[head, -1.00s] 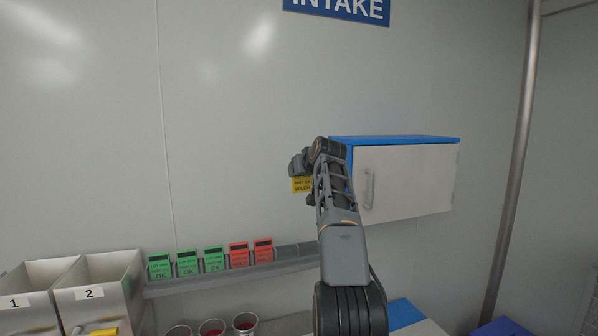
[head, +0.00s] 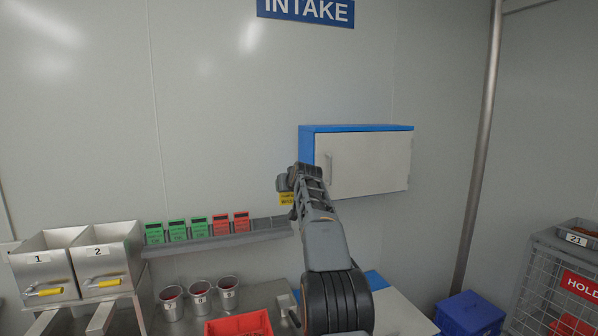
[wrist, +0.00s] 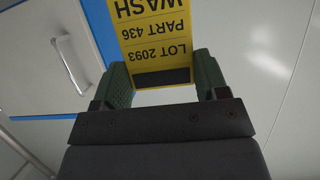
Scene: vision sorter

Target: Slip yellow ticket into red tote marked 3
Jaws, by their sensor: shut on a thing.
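The yellow ticket (wrist: 160,42) shows upside down in the wrist view and reads WASH, PART 436, LOT 2093. My gripper (wrist: 165,82) is shut on its dark-banded end, a finger at either side. In the head view a bit of the yellow ticket (head: 287,199) shows below my gripper (head: 288,183), held up in front of the wall, left of the wall cabinet. A red tote (head: 238,325) is partly in view at the bottom edge. No number on it can be seen, and my arm stands to its right.
Green and red tickets stand on a wall rail (head: 225,240). Steel bins marked 1 (head: 40,270) and 2 (head: 105,262) are at left, with several metal cups (head: 200,295) beside them. The wall cabinet (head: 365,165) is shut. A blue crate (head: 470,312) and a wire cage (head: 560,285) marked HOLD are at right.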

